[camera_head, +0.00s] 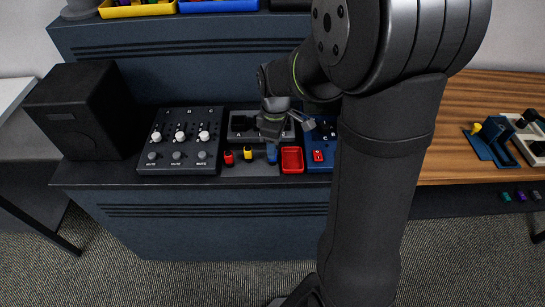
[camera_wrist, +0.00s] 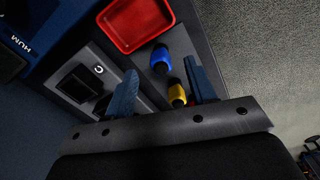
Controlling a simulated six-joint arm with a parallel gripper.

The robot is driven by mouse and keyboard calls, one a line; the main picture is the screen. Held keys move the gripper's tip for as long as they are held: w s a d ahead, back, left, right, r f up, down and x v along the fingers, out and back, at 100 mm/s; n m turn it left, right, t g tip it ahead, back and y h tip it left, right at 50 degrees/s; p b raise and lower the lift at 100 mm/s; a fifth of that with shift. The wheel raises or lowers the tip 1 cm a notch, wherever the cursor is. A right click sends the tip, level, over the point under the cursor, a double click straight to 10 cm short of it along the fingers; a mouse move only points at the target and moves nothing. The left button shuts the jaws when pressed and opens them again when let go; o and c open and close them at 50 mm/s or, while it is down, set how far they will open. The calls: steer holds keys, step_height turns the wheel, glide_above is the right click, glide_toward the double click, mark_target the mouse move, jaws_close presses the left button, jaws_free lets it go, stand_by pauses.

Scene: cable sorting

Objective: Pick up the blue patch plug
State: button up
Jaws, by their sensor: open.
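My gripper (camera_head: 290,122) is above and behind the plug row in the head view. In the wrist view my gripper (camera_wrist: 161,66) has its two dark blue fingers apart with nothing held. The yellow plug (camera_wrist: 177,94) shows between the fingers, close to the right one.
A red plug (camera_head: 228,158) stands left of the yellow one. A mixer (camera_head: 180,141) and a speaker (camera_head: 84,110) stand left.

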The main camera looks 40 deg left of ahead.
steer(key=f, duration=0.4)
steer(key=shift+s+a+f, duration=0.15)
steer(key=shift+a+f, duration=0.1)
steer(key=shift+a, duration=0.05)
steer(key=c, duration=1.1)
steer(key=shift+r, duration=0.1)
